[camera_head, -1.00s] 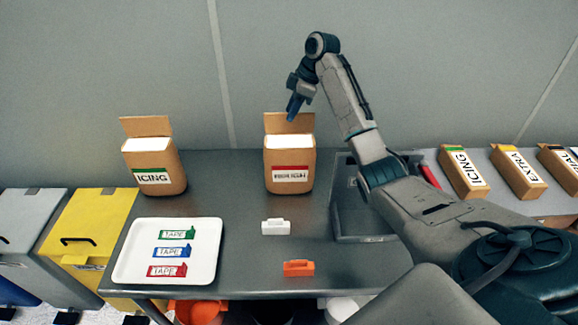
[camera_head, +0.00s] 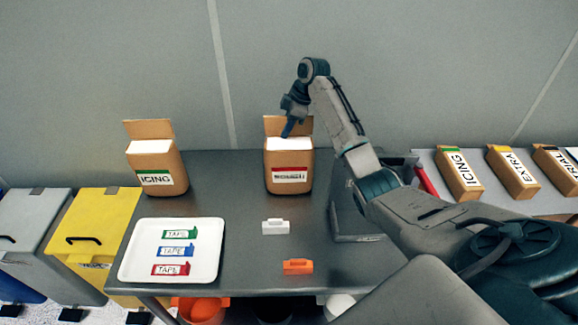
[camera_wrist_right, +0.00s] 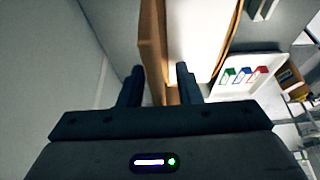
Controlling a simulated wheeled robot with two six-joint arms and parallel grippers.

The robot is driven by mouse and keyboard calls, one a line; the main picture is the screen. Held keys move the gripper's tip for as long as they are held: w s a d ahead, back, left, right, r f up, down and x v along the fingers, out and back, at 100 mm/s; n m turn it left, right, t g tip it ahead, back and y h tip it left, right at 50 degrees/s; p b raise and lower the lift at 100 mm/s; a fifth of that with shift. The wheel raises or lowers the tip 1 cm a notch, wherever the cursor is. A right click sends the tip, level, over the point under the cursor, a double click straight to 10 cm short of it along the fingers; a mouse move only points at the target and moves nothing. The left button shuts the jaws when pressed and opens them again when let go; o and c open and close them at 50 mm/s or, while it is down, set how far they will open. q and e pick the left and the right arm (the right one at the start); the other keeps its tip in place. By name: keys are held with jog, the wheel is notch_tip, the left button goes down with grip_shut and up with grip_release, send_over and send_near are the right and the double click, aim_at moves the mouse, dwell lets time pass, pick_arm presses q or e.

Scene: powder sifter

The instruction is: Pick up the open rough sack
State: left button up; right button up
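The open sack with a red-striped label (camera_head: 289,174) stands upright on the grey table, its back flap raised and white powder at its top. The label's word is too blurred to read. My right gripper (camera_head: 287,131) points down at this sack's top, by the raised flap. In the right wrist view my right gripper (camera_wrist_right: 160,85) is open, its two fingers apart with the brown flap (camera_wrist_right: 152,45) edge-on between them. I cannot tell whether either finger touches it. My left gripper is not in view.
Another open sack labelled ICING (camera_head: 157,178) stands to the left. A white tray (camera_head: 140,275) holds three tape pieces. A white clip (camera_head: 275,227) and an orange one (camera_head: 298,267) lie in front.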

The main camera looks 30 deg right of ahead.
jog(key=shift+f, duration=0.15)
grip_shut()
dwell(1.4)
jog(key=shift+w, duration=0.1)
